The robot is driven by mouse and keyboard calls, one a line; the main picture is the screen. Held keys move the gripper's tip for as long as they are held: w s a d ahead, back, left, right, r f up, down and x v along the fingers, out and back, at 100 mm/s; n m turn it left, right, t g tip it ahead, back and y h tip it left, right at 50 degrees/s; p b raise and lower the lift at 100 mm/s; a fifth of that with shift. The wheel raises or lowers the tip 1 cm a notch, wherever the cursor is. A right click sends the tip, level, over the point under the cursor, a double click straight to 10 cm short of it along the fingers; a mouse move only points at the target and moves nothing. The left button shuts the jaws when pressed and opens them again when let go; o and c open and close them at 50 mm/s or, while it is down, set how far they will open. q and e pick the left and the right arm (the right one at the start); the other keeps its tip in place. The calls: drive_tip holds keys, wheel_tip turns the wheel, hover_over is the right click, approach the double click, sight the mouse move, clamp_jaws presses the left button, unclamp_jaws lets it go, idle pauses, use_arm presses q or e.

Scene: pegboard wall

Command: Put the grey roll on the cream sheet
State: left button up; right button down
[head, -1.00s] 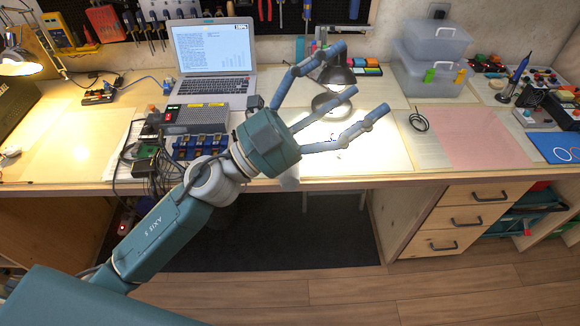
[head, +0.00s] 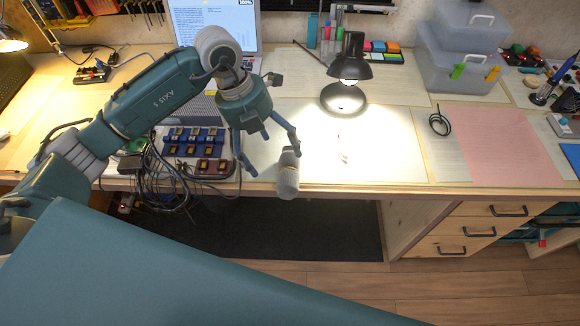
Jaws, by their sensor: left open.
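The grey roll (head: 288,178), a short cylinder with a tan band, is at the front edge of the bench, left of the lamp. My left gripper (head: 268,160) points down, open and empty. Its right finger is close to the top of the roll, and I cannot tell whether they touch. Its left finger is farther left, beside the blue and red modules. A pale cream sheet (head: 390,155) lies flat under the lamp, brightly lit, right of the roll. Other pale sheets lie behind it, so I cannot be sure which one is meant. My right gripper is not in view.
A black desk lamp (head: 347,70) stands at the back of the lit sheet. A pink sheet (head: 490,145), a black cable coil (head: 438,124) and clear boxes (head: 458,70) are to the right. Cables and modules (head: 195,145) crowd the left. The lit sheet is mostly clear.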

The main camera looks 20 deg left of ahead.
sight(283, 167)
use_arm(q)
drive_tip(key=shift+d+f, duration=0.25)
drive_tip(key=shift+f, duration=0.35)
drive_tip(key=shift+w+d+f, duration=0.1)
drive_tip(key=shift+w+f, duration=0.05)
drive_tip(key=shift+f, duration=0.15)
drive_tip(key=shift+d+f, duration=0.15)
drive_tip(key=shift+f, duration=0.15)
drive_tip(key=x, duration=0.1)
drive_tip(key=p+x, duration=0.1)
drive_tip(key=x, duration=0.1)
drive_tip(key=shift+d+f, duration=0.2)
drive_tip(key=shift+d, duration=0.1)
drive_tip(key=shift+f, duration=0.35)
drive_tip(key=shift+d+f, duration=0.1)
drive_tip(key=shift+f, duration=0.05)
drive_tip(key=c, duration=1.2)
drive_tip(key=shift+c, duration=1.4)
drive_tip(key=shift+r, duration=0.55)
drive_tip(key=c, duration=0.4)
wheel_tip(283, 167, up, 19)
drive_tip(key=shift+b, duration=0.6)
